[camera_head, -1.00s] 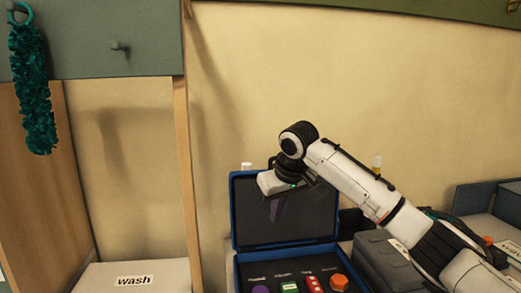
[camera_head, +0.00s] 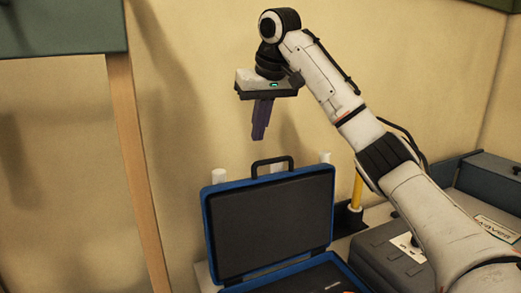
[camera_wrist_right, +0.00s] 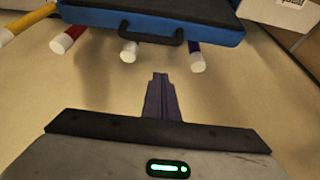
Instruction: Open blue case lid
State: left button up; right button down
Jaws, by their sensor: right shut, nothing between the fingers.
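The blue case (camera_head: 206,240) stands at the bottom middle of the head view. Its lid (camera_head: 268,222) is raised, with the dark inner lining facing me and a black handle (camera_head: 272,164) on its top edge. Only a small part of the case's inside shows at the bottom edge. My right gripper (camera_head: 259,132) is above and behind the lid, fingers pointing down, shut and empty, apart from the case. In the right wrist view the purple fingers (camera_wrist_right: 161,82) are together, and the lid's blue edge and handle (camera_wrist_right: 150,36) show beyond them. My left gripper is not in view.
Several white-capped tubes stand behind the lid, one yellow (camera_head: 356,191). A grey case (camera_head: 385,258) with a label lies to the right, partly behind my right arm. A wooden post (camera_head: 138,170) stands at left. The wall space around my gripper is clear.

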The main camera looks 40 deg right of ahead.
jog(key=f, duration=0.1)
jog(key=s+f, duration=0.1)
jog(key=f, duration=0.3)
jog(key=shift+s+a, duration=0.3)
jog(key=shift+s, duration=0.05)
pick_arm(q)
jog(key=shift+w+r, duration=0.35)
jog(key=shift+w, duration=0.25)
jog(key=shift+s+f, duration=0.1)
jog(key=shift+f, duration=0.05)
